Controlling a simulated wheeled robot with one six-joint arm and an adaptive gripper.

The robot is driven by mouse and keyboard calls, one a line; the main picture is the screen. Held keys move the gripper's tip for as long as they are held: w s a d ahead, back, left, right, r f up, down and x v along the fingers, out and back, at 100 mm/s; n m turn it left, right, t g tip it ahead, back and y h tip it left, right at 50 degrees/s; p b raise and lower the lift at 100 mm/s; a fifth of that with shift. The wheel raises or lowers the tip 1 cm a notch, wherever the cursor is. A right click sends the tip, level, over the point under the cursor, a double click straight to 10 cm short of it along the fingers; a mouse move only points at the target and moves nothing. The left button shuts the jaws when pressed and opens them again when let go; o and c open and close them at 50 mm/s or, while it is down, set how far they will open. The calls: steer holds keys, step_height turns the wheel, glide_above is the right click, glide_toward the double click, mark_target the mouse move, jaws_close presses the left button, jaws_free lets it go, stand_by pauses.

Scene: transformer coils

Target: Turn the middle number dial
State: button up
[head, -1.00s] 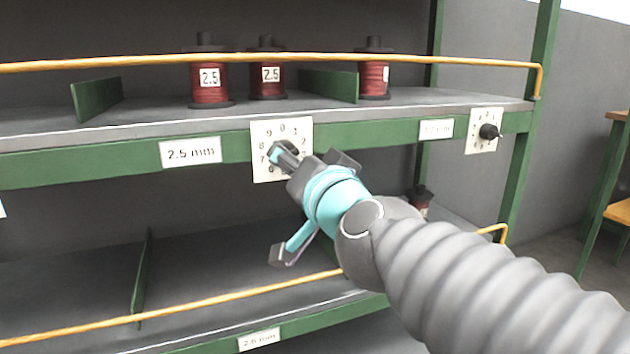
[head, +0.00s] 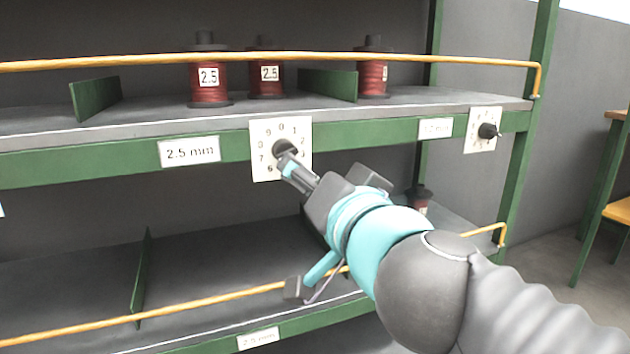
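The middle number dial is a white plate (head: 264,128) with digits around a dark round knob (head: 285,147), fixed to the green front edge of the upper shelf. My gripper (head: 285,161) is in front of the plate's lower part, with its fingertips just below the knob. I cannot tell whether the tips touch the knob. The fingers overlap in this view, so their opening does not show. My gripper hides some of the lower digits.
A second dial (head: 488,131) is at the right end of the shelf edge. Red coils (head: 208,84) stand on the upper shelf behind a yellow rail (head: 130,62). A lower yellow rail (head: 130,320) runs below my gripper. Open floor lies to the right.

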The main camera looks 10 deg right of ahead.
steer(key=shift+s+d, duration=0.15)
steer(key=shift+s, duration=0.25)
